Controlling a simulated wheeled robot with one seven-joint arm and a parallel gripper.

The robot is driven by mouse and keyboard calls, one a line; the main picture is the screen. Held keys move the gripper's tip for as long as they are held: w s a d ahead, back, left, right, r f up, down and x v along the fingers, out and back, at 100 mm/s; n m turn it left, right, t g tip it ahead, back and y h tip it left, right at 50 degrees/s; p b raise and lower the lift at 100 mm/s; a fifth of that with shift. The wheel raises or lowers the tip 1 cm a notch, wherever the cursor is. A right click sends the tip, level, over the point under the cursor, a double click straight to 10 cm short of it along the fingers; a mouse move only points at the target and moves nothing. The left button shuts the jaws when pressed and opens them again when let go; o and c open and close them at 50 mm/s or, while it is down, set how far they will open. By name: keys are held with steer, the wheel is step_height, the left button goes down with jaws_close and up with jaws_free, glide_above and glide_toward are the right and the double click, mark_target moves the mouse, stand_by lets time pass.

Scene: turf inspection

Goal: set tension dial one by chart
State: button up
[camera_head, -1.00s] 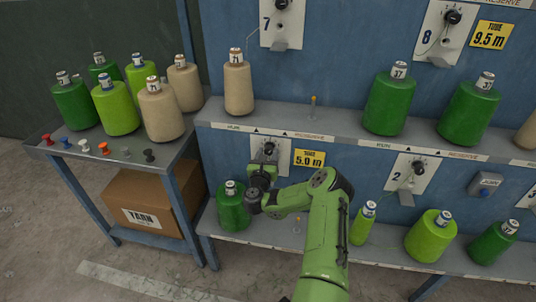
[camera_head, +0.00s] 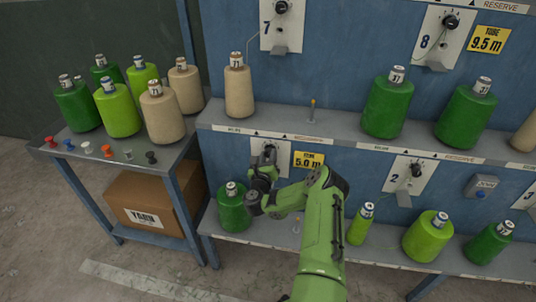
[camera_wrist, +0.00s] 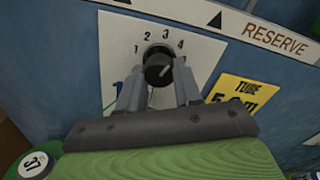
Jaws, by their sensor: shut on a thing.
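The tension dial is a black round knob (camera_wrist: 158,70) on a white plate (camera_wrist: 118,45) with the numbers 1, 2, 3 and 4 around its top. A small pale mark shows at the knob's right side, but its exact setting is hard to read. My gripper (camera_wrist: 160,84) is shut on the knob, one grey finger on each side. In the head view my gripper (camera_head: 266,160) reaches up to the lower left plate (camera_head: 284,156) and covers most of the dial. No chart is recognizable in these views.
A yellow "TUBE 5.0 m" tag (camera_head: 309,160) is right of the plate. A dark green cone (camera_head: 233,212) stands close below my gripper. A shelf ledge (camera_head: 330,132) overhangs the plate. Side table (camera_head: 185,150) holds cones and coloured pegs; a carton (camera_head: 150,198) sits beneath.

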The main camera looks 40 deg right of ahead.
steer(key=n+p, duration=0.3)
steer(key=n, duration=0.3)
steer(key=shift+r+p, duration=0.15)
steer(key=shift+p, duration=0.25)
steer(key=n+p, duration=0.2)
steer(key=n, duration=0.3)
steer(key=shift+n+p, duration=0.3)
steer(key=shift+n, duration=0.1)
steer(key=o, duration=1)
steer(key=shift+o, duration=0.2)
